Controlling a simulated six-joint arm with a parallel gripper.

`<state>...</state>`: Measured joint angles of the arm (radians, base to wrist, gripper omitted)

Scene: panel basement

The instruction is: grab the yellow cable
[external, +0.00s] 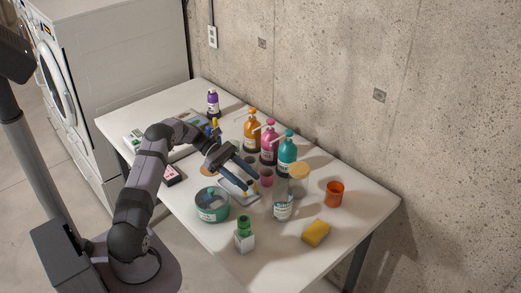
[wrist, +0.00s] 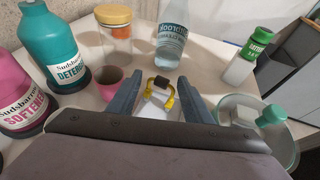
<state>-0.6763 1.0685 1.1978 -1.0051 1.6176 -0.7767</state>
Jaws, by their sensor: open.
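The yellow cable (wrist: 170,101) shows in the wrist view as a small curved loop with a dark block at its top. It lies between the two fingers of my gripper (wrist: 160,80), with a visible gap on each side. My gripper is open and points down towards the table. In the external view my gripper (external: 253,180) is over the middle of the table, and a small bit of yellow shows by its fingertips. The rest of the cable is hidden there.
A pink cup (wrist: 109,82), a glass jar (wrist: 116,48) and a clear bottle (wrist: 171,45) stand close beyond the fingers. A bowl (external: 212,216), a green-capped shaker (external: 244,241), a yellow sponge (external: 316,232) and an orange cup (external: 334,194) are nearby. The table's front corner is mostly clear.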

